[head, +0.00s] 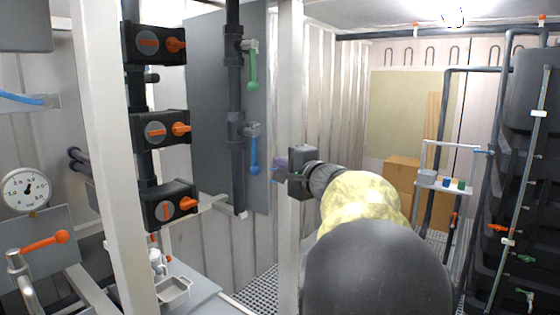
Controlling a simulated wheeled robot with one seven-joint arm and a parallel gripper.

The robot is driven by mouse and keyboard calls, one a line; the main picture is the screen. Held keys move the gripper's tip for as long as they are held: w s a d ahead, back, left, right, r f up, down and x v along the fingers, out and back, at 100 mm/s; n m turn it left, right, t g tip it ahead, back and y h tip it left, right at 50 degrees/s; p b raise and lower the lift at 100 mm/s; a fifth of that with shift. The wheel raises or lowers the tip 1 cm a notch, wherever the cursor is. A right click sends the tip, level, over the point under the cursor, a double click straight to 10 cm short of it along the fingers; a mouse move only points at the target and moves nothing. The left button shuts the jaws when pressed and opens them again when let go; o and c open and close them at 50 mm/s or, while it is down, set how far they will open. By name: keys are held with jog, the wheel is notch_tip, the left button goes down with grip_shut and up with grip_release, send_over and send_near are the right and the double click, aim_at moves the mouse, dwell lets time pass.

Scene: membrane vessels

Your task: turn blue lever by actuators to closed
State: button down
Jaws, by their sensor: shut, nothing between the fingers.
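The blue lever (254,155) hangs straight down from a small valve on a dark vertical pipe (236,90), right of the actuators. The actuators are black boxes stacked on another dark pipe: a top one (135,45), a middle one (138,129) and a bottom one (154,207), each with an orange knob. My gripper (281,164) is seen from behind, just right of the blue lever in the picture, by the white post. It is shut and empty. The fingertips are small and partly hidden; I see a gap in the picture between them and the lever.
A green lever (253,72) hangs down above the blue one on the same pipe. White posts (289,240) stand near my arm and at left (108,150). Cardboard boxes (402,178) stand behind.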

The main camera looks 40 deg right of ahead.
aim_at(254, 152)
jog(key=w+p, duration=0.3)
jog(key=w, duration=0.5)
jog(key=shift+w+d+p, duration=0.1)
jog(key=shift+d+p, duration=0.05)
jog(key=shift+p, duration=0.2)
jog(key=shift+w+f, duration=0.1)
